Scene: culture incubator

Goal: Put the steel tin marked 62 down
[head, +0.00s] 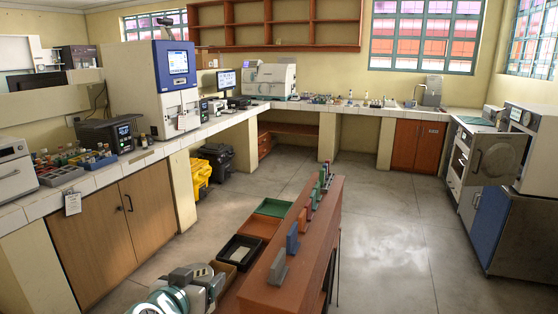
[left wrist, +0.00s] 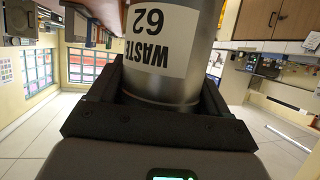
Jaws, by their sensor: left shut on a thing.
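The steel tin (left wrist: 172,88) is a grey metal cylinder with a white label reading WASTE 62. It fills the upper middle of the left wrist view, where the label appears upside down. My left gripper (left wrist: 160,105) is shut around the tin, with a dark finger on each side. In the head view my left gripper (head: 190,288) is low in the picture, left of the red-brown shelf unit, with the tin's outline hard to separate from it. The tin's far end is cut off in the wrist view. My right gripper does not show.
The red-brown shelf unit (head: 290,263) carries a row of upright grey, blue, red and green items. Beside it are a black tray (head: 240,249) and a green tray (head: 273,207). The left counter (head: 110,175) holds instruments and bottle racks. The floor (head: 385,240) at right is clear.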

